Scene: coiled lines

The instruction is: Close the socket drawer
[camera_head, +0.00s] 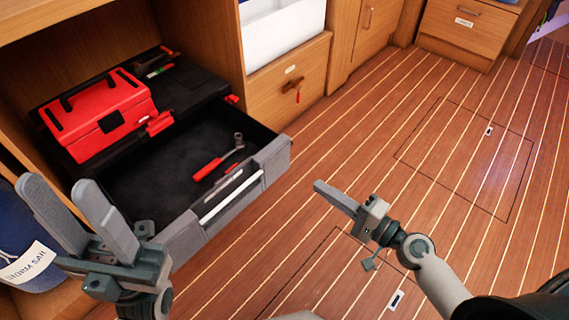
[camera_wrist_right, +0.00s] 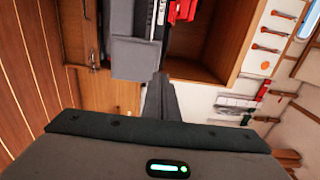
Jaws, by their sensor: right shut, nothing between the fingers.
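The socket drawer (camera_head: 268,170) is pulled out from a black tool chest in the wooden cabinet. Its grey front carries a pale bar handle (camera_head: 231,199). A red-handled ratchet (camera_head: 213,166) lies inside on the dark lining. The drawer's grey front also shows in the right wrist view (camera_wrist_right: 135,58). My left gripper (camera_head: 62,188) is open and empty, in front of the drawer's near left corner. My right gripper (camera_head: 320,187) is shut and empty, above the floor to the right of the drawer front, apart from it. It also shows in the right wrist view (camera_wrist_right: 160,88).
A red toolbox (camera_head: 95,112) and small tools (camera_head: 155,66) sit on top of the chest. A blue labelled bag (camera_head: 25,245) stands at far left. A wooden drawer (camera_head: 287,88) with a key is to the right. The plank floor (camera_head: 370,140) is clear.

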